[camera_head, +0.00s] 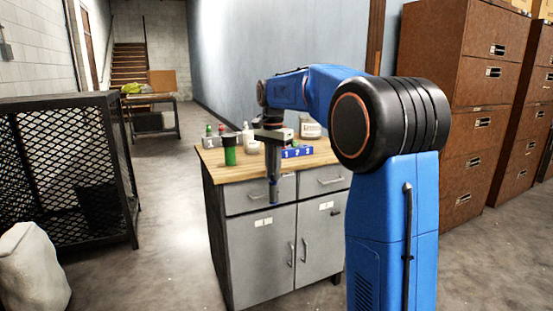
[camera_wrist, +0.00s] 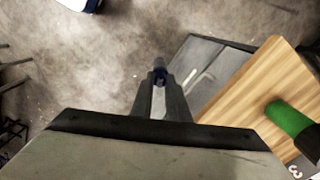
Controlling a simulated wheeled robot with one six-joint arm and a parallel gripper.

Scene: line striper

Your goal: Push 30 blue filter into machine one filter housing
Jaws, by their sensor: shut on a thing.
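My gripper (camera_head: 273,180) points down in front of the workbench, beside its drawer fronts in the head view. The marking on the filter is too small to read. I cannot make out a filter housing or machine one in either view.
A black mesh cage (camera_head: 60,170) and white sack (camera_head: 30,270) stand left; brown cabinets (camera_head: 470,90) stand right.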

